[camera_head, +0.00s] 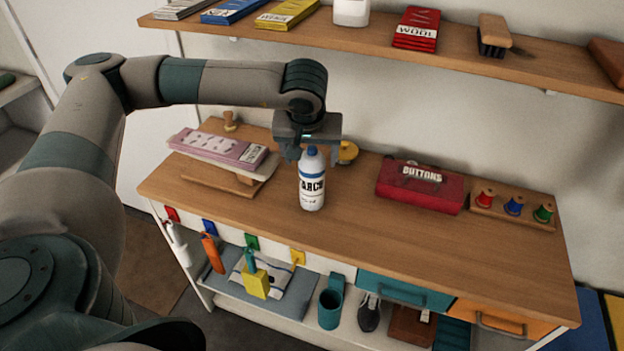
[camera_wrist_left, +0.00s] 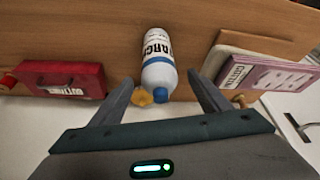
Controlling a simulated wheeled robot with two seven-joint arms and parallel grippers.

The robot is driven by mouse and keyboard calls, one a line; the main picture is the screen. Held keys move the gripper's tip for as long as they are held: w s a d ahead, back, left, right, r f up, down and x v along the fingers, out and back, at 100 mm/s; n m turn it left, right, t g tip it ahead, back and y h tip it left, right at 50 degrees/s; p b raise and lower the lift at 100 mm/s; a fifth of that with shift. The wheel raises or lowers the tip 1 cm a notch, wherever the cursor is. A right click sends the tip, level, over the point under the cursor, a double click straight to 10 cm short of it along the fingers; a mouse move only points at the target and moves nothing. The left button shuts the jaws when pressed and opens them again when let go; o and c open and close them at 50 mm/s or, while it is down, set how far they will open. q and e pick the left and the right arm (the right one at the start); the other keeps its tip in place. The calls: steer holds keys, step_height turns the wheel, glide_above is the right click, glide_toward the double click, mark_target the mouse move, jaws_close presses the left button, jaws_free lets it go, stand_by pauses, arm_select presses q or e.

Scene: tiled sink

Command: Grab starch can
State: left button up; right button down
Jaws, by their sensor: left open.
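The starch can (camera_head: 312,183) is white with dark lettering and a blue top, and stands upright on the wooden counter (camera_head: 370,235). My left gripper (camera_head: 312,152) is above and around the top of the can in the head view. In the left wrist view the can (camera_wrist_left: 157,60) lies ahead between the two open fingers of my left gripper (camera_wrist_left: 160,90), with gaps on both sides. No contact is visible. My right gripper is not in view.
A yellow round object (camera_head: 348,151) sits just behind the can. A red buttons box (camera_head: 421,186) and a thread spool rack (camera_head: 512,208) stand to the right. A pink box (camera_head: 218,148) lies on a board to the left. A wall shelf (camera_head: 370,38) runs above.

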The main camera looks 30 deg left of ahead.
mark_target(312, 180)
arm_select(q)
steer(key=p+x, duration=0.2)
steer(key=x, duration=0.1)
steer(key=shift+w+a+f, duration=0.1)
steer(key=shift+w, duration=0.3)
steer(key=shift+w+f, duration=0.15)
steer(key=shift+f, duration=0.4)
steer(key=shift+a, duration=0.1)
jaws_close()
